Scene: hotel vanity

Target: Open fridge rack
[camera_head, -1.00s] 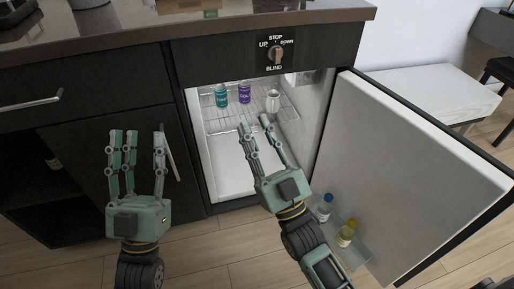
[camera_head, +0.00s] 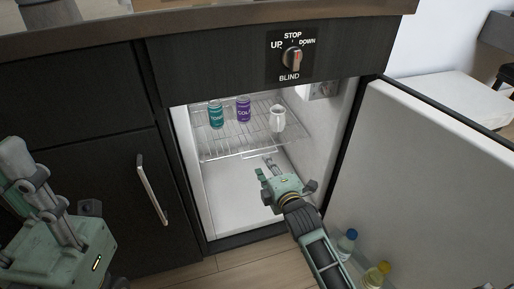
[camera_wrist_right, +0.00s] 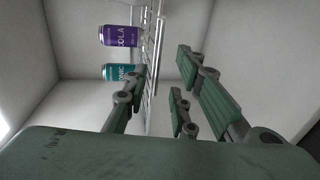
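The wire fridge rack (camera_head: 215,150) sits inside the open mini fridge, holding a teal can (camera_head: 215,114), a purple can (camera_head: 243,109) and a white mug (camera_head: 277,118). My right gripper (camera_head: 268,164) is inside the fridge, just below the rack's front edge. In the right wrist view the rack (camera_wrist_right: 150,80) runs edge-on between the spread fingers of my right gripper (camera_wrist_right: 160,92), with the purple can (camera_wrist_right: 121,36) and teal can (camera_wrist_right: 118,72) on its left. The fingers look open; contact with the rack is unclear. My left gripper (camera_head: 40,190) is at the left, its fingers extended and apart.
The fridge door (camera_head: 430,170) stands open at the right, with bottles (camera_head: 347,243) on its lower shelf. A dark cabinet with a metal handle (camera_head: 152,190) is left of the fridge. A blind switch (camera_head: 291,58) is above. The fridge floor is clear.

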